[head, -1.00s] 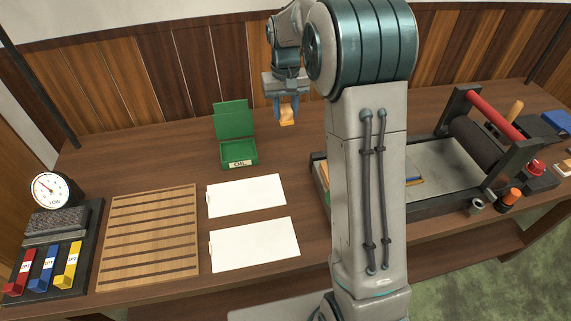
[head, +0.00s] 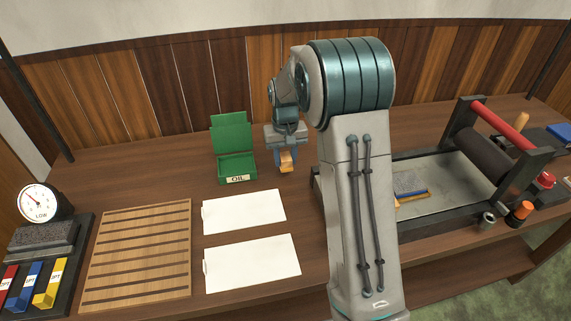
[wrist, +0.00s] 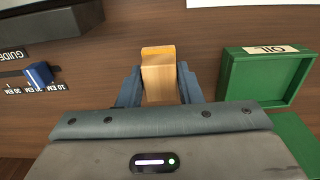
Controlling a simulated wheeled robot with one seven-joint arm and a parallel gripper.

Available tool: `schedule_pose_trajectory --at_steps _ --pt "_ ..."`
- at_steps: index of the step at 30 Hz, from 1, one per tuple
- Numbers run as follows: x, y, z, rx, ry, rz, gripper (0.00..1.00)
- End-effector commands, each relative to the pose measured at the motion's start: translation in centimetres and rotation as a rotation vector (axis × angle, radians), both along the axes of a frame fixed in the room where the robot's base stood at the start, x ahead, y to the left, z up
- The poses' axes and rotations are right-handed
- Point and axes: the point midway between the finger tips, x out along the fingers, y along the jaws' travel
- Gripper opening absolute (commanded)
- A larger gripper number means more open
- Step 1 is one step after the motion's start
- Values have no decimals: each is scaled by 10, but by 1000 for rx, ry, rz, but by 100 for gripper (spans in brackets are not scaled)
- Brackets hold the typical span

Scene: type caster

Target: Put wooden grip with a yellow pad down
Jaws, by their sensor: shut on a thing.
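The wooden grip with a yellow pad (wrist: 159,75) is between the fingers of my gripper (wrist: 159,87) in the wrist view. It is a pale wood block, with the yellow-orange pad at its far end. In the head view the grip (head: 286,166) shows below my gripper (head: 285,158), right of the green oil box. My gripper is shut on it. I cannot tell from these frames whether the block touches the table (head: 254,180).
The open green oil box (head: 237,166) stands close to the left of my gripper. Two white sheets (head: 244,211) lie in front, beside a slatted wooden rack (head: 137,255). A press with a roller (head: 484,153) stands on the right.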

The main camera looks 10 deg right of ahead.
Motion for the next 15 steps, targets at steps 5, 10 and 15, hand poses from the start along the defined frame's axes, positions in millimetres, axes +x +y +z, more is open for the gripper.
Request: schedule_pose_trajectory --at_steps 5,10,15 --pt "-1 0 -26 0 4 0 5" --pt "0 0 -28 0 0 0 5" --pt "0 0 -31 0 1 0 5"
